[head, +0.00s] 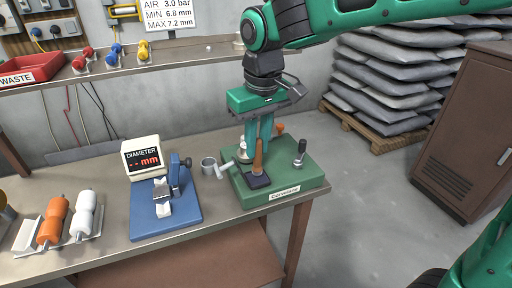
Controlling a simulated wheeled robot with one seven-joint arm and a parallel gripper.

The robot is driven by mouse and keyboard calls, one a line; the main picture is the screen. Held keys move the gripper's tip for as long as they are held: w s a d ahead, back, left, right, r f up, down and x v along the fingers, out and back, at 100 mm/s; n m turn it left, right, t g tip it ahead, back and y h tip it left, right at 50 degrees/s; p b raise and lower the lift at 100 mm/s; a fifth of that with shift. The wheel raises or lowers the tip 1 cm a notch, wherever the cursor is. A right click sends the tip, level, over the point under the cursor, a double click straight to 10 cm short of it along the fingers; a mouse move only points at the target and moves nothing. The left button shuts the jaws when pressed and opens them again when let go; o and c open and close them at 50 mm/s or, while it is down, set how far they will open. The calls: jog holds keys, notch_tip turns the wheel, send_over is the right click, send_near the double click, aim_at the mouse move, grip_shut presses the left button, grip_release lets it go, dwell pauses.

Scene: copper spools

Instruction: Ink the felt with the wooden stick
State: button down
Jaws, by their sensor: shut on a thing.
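A brown wooden stick (258,158) stands roughly upright on the green block (311,181) at the right end of the bench. My gripper (260,141) points down from above and is shut on the stick's upper part. The stick's lower end meets a small dark square pad (258,181) at the block's front. I cannot tell whether it touches the pad or where exactly the felt is. My fingers hide the stick's top.
A black-knobbed lever (300,153) stands right of the stick; a pale crank (226,169) and grey cup (208,166) are left. A blue diameter gauge (165,216) and orange (53,222) and white (83,216) spools stand farther left. A shelf (150,61) runs behind.

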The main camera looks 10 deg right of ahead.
jog(key=shift+r, duration=2.7)
